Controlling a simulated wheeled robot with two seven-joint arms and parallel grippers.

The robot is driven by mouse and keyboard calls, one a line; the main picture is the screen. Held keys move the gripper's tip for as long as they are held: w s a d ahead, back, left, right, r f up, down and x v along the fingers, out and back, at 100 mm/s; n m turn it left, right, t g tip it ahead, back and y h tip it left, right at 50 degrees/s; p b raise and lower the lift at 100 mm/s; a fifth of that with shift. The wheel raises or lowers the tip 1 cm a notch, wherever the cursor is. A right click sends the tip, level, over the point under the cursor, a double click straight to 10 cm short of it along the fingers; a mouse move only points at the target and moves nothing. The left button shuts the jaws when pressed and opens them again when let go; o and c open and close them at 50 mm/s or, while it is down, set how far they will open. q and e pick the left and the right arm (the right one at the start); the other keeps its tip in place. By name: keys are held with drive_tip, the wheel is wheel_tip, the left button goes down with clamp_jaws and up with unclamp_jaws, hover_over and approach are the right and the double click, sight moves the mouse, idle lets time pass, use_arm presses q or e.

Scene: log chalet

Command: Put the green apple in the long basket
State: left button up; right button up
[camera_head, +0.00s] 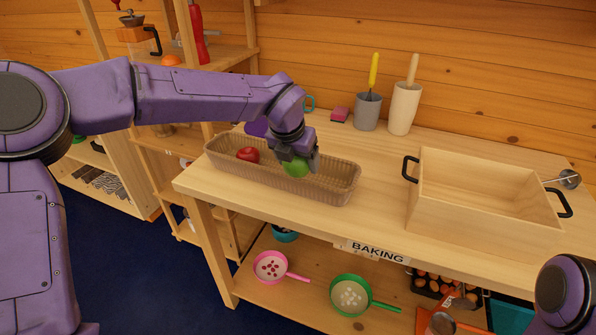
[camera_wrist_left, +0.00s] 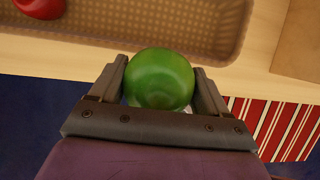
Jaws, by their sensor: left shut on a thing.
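The green apple (camera_head: 297,167) is held between the fingers of my left gripper (camera_head: 298,162), which is shut on it. The apple also shows in the left wrist view (camera_wrist_left: 160,79), between both fingers. The long basket (camera_head: 335,186) is a tan woven tray on the table. In the head view the apple overlaps the basket's middle; in the wrist view the basket (camera_wrist_left: 205,45) lies just beyond the apple. The apple's height above the basket is hard to tell. A red apple (camera_head: 248,155) lies in the basket's left part. My right gripper is not in view.
A wooden box with black handles (camera_head: 480,205) stands on the table (camera_head: 385,225) to the right. A grey cup (camera_head: 367,112) and a cream holder (camera_head: 403,110) with utensils stand at the back. Pans (camera_head: 350,294) sit on the lower shelf.

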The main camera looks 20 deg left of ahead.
use_arm(q)
drive_tip(key=p, duration=0.2)
approach(311, 180)
drive_tip(key=shift+w+d+f, duration=0.1)
drive_tip(key=shift+w+f, duration=0.35)
drive_tip(key=shift+w, duration=0.2)
drive_tip(key=x, duration=0.3)
drive_tip(key=p+x, duration=0.1)
drive_tip(key=shift+s+f, duration=0.25)
drive_tip(key=shift+f, duration=0.1)
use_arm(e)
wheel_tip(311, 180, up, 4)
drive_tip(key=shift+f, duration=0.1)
use_arm(q)
drive_tip(key=shift+s+f, duration=0.1)
drive_tip(key=shift+f, duration=0.1)
drive_tip(key=o, duration=1.1)
drive_tip(key=shift+r, duration=0.2)
drive_tip(key=b+v, duration=0.2)
drive_tip(key=v, duration=1)
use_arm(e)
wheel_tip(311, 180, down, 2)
